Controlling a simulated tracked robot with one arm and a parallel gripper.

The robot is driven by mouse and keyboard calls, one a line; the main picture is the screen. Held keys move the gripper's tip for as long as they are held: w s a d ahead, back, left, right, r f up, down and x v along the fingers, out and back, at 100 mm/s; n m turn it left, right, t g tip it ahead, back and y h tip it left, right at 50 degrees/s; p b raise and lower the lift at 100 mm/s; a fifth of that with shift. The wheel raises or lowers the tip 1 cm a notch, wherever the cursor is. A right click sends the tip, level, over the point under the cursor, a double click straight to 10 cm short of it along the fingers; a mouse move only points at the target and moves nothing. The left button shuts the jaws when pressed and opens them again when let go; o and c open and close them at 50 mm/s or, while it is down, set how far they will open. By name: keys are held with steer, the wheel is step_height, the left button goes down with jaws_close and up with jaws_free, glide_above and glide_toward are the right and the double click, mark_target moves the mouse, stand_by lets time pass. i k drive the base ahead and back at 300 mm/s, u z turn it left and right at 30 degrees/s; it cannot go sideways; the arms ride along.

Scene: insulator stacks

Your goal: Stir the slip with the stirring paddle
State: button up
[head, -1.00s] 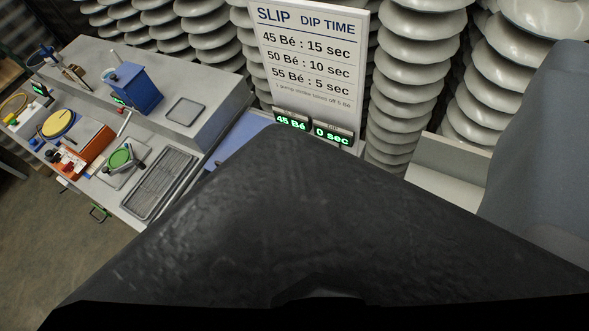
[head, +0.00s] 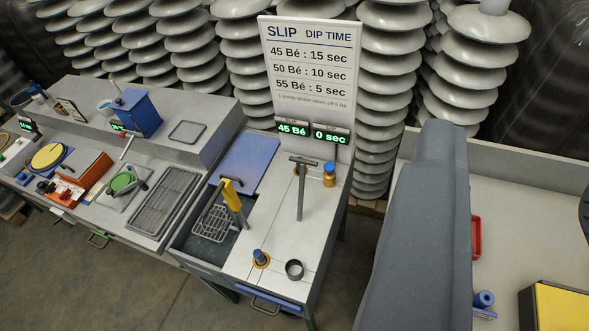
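A grey T-handled tool (head: 300,190), which looks like the stirring paddle, stands on the pale top of the dipping bench; its lower end is not clear. A dark open tank (head: 190,240) sits at the bench's left, with a wire basket (head: 212,224) in it. The slip surface cannot be made out. A yellow-gripped tool (head: 232,190) leans over the tank. A blue panel (head: 250,158) lies behind it. My gripper is not in view. A large blue-grey shape, likely my arm, stands right of the bench.
Displays (head: 292,129) under the dip-time sign (head: 312,68) read 45 Bé and 0 sec. Another equipment bench (head: 190,148) adjoins at left. Insulator stacks stand behind.

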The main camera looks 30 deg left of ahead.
mark_target(303, 163)
steer(key=u, duration=0.2)
steer(key=i, duration=1)
